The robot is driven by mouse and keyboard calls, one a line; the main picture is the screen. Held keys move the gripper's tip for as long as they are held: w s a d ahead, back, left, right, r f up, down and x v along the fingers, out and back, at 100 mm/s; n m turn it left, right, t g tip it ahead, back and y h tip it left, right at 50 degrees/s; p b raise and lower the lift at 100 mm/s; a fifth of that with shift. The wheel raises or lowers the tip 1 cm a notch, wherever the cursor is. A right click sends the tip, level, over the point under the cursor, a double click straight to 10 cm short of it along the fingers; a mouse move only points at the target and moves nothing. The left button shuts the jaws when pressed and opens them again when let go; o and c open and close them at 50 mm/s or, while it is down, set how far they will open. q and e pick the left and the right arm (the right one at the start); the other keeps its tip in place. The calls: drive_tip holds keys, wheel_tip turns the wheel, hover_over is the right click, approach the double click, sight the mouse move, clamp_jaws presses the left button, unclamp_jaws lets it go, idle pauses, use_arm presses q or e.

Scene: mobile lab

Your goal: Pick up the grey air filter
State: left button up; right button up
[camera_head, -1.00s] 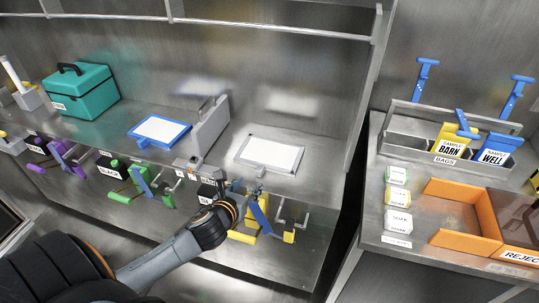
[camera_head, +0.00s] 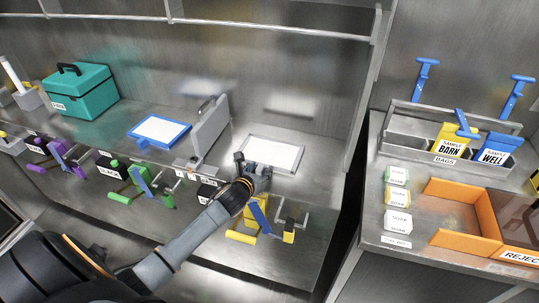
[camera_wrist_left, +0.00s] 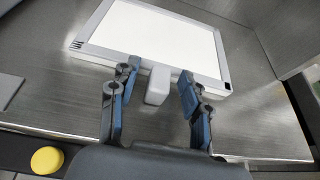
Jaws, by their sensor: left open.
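The grey air filter (camera_head: 276,151), a flat panel with a grey frame and a white face, lies on the steel shelf near the middle of the head view. It also shows in the left wrist view (camera_wrist_left: 160,38), where its short grey handle (camera_wrist_left: 158,86) sticks out towards me. My left gripper (camera_head: 254,170) is at the filter's near edge. In the left wrist view the left gripper (camera_wrist_left: 158,76) is open, with one blue-padded finger on each side of the handle and gaps between. My right gripper is not in view.
A teal box (camera_head: 82,92) is further left. Coloured valve handles, including a yellow one (camera_head: 241,237), line the shelf front. An orange tray (camera_head: 458,238) is on the right bench.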

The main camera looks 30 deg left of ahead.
use_arm(q)
clamp_jaws()
